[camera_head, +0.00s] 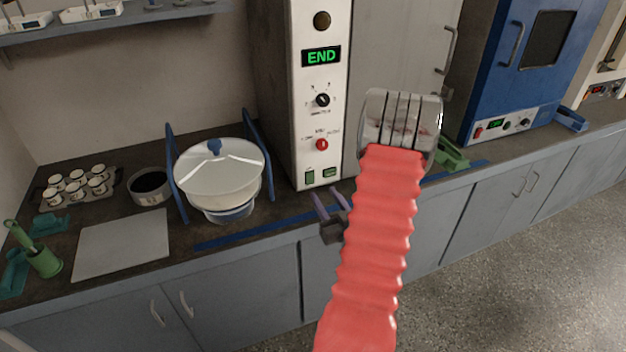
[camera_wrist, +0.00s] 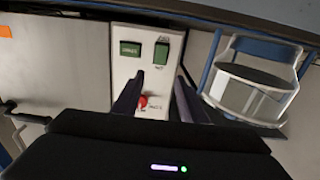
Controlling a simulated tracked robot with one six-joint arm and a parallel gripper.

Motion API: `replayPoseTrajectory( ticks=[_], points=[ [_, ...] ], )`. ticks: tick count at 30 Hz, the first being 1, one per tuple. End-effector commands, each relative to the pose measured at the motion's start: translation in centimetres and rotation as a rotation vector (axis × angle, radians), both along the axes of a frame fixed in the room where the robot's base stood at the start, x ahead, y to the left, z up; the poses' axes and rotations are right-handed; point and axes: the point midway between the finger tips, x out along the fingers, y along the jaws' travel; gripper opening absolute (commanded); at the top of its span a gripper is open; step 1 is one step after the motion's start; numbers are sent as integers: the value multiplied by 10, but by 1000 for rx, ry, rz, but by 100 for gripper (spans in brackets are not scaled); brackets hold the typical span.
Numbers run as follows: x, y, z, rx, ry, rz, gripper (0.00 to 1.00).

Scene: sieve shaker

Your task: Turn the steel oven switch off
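The steel oven has a plain metal door (camera_head: 400,45) and a tall white control panel (camera_head: 298,100) with a green END display (camera_head: 321,56). A black dial (camera_head: 322,100) and a red knob (camera_head: 321,145) sit below the display. A tall green switch (camera_head: 309,177) is at the panel's lower left, beside a wider green piece (camera_head: 330,172). In the wrist view the panel appears turned over, with the green switch (camera_wrist: 161,52) and the red knob (camera_wrist: 143,101). My gripper (camera_head: 328,200) is open and empty in front of the panel's foot, fingers pointing at it.
A white sieve-shaker-like bowl (camera_head: 220,172) between blue side plates stands left of the oven. A blue oven (camera_head: 520,70) stands to the right. Blue strips (camera_head: 270,226) run along the counter's front edge. A grey board (camera_head: 125,243) and a cup tray (camera_head: 78,187) are farther left.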

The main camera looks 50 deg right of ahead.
Motion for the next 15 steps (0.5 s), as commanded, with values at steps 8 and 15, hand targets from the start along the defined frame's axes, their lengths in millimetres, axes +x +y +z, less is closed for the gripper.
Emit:
replayPoseTrajectory(
  ticks=[8, 15],
  points=[
    [39, -21, 0, -1, -1, 3, 39],
    [68, -40, 0, -1, -1, 1, 39]
  ],
)
